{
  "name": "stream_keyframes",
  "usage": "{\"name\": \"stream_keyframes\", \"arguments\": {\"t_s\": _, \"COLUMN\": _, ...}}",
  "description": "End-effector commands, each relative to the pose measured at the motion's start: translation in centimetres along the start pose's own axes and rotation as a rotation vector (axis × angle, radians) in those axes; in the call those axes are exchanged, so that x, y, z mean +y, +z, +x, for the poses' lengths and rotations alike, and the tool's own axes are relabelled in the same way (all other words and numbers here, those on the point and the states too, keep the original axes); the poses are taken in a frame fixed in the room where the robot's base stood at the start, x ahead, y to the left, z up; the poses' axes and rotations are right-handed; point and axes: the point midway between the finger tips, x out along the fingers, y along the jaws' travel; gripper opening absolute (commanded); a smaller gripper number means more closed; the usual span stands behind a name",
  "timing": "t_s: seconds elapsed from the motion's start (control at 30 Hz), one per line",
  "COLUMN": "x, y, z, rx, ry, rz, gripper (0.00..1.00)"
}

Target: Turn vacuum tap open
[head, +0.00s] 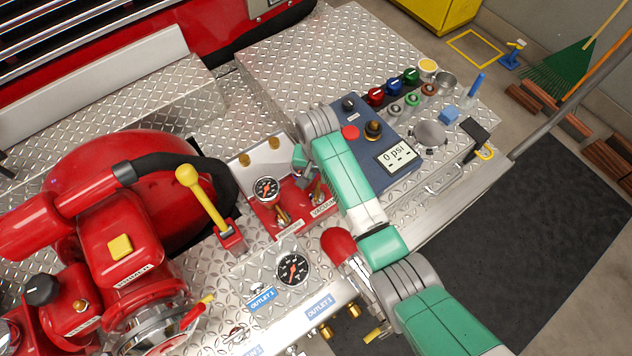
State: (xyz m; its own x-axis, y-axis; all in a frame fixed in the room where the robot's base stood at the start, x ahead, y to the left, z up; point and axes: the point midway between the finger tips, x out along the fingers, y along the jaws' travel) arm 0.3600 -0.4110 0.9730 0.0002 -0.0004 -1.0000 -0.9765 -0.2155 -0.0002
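A red panel (292,221) with a round gauge (266,189) stands right of the big red pump body. A small brass tap (283,216) sits below the gauge, with a white label under it. A second brass tap (318,191) sits to its right, partly behind my arm; the label (323,208) by it is too small to read surely. I cannot tell whether either tap is open. My arm reaches over from the lower right. A small teal end part of it (299,157) shows above the red panel; the fingers are hidden or too small to make out.
A blue control box (370,142) with knobs and a "0 psi" display (397,156) stands right of my arm. A yellow-knobbed lever (203,197) rises left of the gauge. A second gauge (293,269) and outlet labels lie in front. A red-capped part (340,246) is beside my forearm.

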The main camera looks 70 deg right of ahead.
Motion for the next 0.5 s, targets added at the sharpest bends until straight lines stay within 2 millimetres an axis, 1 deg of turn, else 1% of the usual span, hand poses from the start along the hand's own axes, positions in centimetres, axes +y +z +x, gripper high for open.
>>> {"name": "stream_keyframes", "arguments": {"t_s": 0.2, "x": 0.1, "y": 0.0, "z": 4.1, "rx": -0.003, "ry": 0.002, "rz": -0.001, "gripper": 0.20}}
{"name": "stream_keyframes", "arguments": {"t_s": 0.3, "x": 0.1, "y": 0.0, "z": 5.8, "rx": -0.002, "ry": 0.002, "rz": -0.002, "gripper": 0.20}}
{"name": "stream_keyframes", "arguments": {"t_s": 0.4, "x": 0.1, "y": 0.0, "z": 7.0, "rx": -0.001, "ry": 0.002, "rz": -0.003, "gripper": 0.20}}
{"name": "stream_keyframes", "arguments": {"t_s": 0.5, "x": 0.1, "y": 0.0, "z": 7.5, "rx": -0.001, "ry": 0.001, "rz": -0.003, "gripper": 0.20}}
